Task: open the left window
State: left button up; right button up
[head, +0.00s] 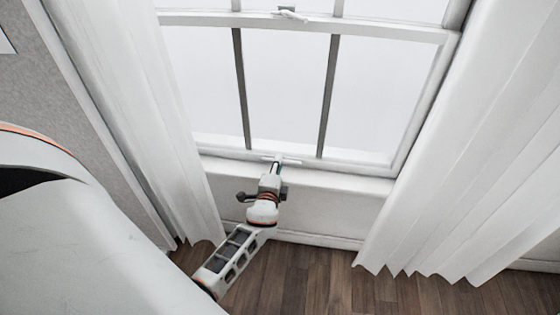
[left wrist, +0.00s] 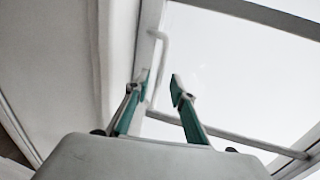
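The window (head: 285,90) has a white frame and dark vertical bars, and its lower sash looks down on the sill. A small white handle (head: 291,161) is on the sash's bottom rail. My left gripper (head: 276,167) is at this handle. In the left wrist view, the two teal-lined fingers of the left gripper (left wrist: 161,80) are apart, and the white bar of the handle (left wrist: 164,52) appears between them. I cannot tell whether either finger touches it. My right gripper is not in view.
A white latch (head: 288,13) sits on the middle rail. White curtains hang on the left (head: 130,90) and the right (head: 480,150) of the window. The sill (head: 340,180) runs below the sash. Bare wooden floor (head: 310,280) lies in front of the wall.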

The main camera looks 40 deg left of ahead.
pick_arm(q)
jog(key=x, duration=0.3)
jog(key=shift+f, duration=0.1)
jog(key=shift+w+a, duration=0.1)
grip_shut()
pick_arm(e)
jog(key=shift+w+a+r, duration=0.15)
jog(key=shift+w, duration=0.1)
